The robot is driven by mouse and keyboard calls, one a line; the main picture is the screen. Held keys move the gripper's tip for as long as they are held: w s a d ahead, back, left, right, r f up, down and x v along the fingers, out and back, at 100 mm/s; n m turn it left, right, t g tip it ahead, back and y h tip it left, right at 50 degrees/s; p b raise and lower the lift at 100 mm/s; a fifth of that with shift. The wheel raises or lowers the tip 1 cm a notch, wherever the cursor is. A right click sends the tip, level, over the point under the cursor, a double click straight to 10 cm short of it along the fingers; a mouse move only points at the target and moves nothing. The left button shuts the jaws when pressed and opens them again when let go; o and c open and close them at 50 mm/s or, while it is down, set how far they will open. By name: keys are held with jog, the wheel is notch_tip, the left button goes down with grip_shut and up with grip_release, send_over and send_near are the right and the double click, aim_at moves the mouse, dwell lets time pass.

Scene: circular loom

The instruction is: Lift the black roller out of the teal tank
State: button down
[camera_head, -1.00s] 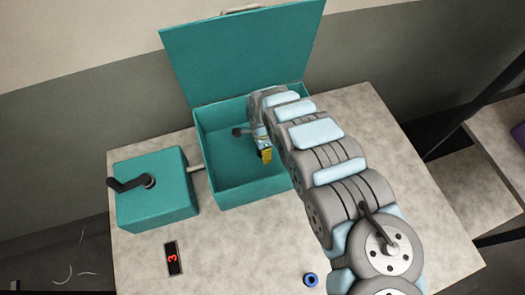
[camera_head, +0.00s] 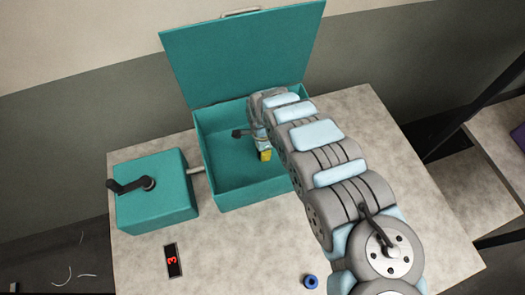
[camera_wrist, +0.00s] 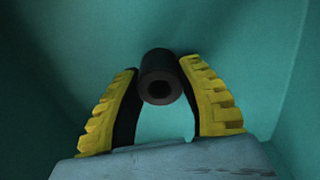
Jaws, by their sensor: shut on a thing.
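The teal tank (camera_head: 239,198) stands on the table with its lid (camera_head: 243,52) raised at the back. My gripper (camera_head: 264,155) is down inside the tank, and its yellow fingers show in the head view. In the wrist view my gripper (camera_wrist: 160,92) is shut on the black roller (camera_wrist: 159,72), a short dark cylinder with a hollow end facing the camera. The roller sits between the fingertips, with teal tank surface behind it.
A teal box (camera_head: 157,195) with a black crank (camera_head: 130,185) joins the tank's left side by a short rod. A red number display (camera_head: 173,260) and a small blue ring (camera_head: 310,281) are on the table in front. Tank walls surround my gripper.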

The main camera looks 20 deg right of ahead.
notch_tip(320, 180, up, 10)
jog(key=p, duration=0.2)
dwell(0.4)
jog(key=shift+f, duration=0.15)
jog(key=c, duration=1.5)
grip_release()
grip_shut()
